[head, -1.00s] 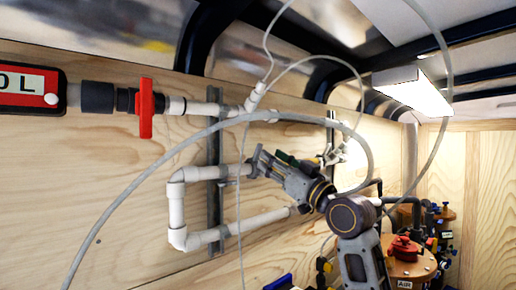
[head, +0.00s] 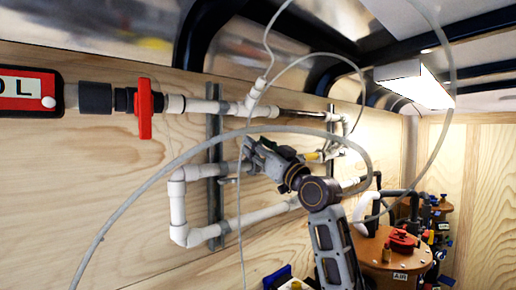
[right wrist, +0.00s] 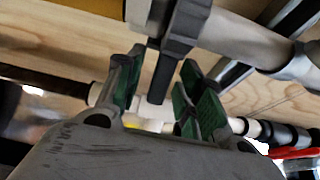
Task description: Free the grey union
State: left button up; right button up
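A dark grey fitting with ridged sides (right wrist: 185,28), which looks like the grey union, sits around a white pipe at the top of the right wrist view. A dark grey bar runs down from it. My right gripper (right wrist: 160,90) has its green-padded fingers apart, with the lower end of the bar seen between them; I cannot tell whether they touch it. In the head view my right gripper (head: 250,150) is at the right end of the middle white pipe (head: 210,171) and hides the union there. My left gripper is not in view.
A red-handled valve (head: 145,108) is on the upper pipe at left. Grey upright struts (head: 214,150) hold the pipes to the wooden wall. A clear hose (head: 150,180) arcs in front of the pipes. Brown-topped tanks (head: 395,250) stand at lower right.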

grip_shut()
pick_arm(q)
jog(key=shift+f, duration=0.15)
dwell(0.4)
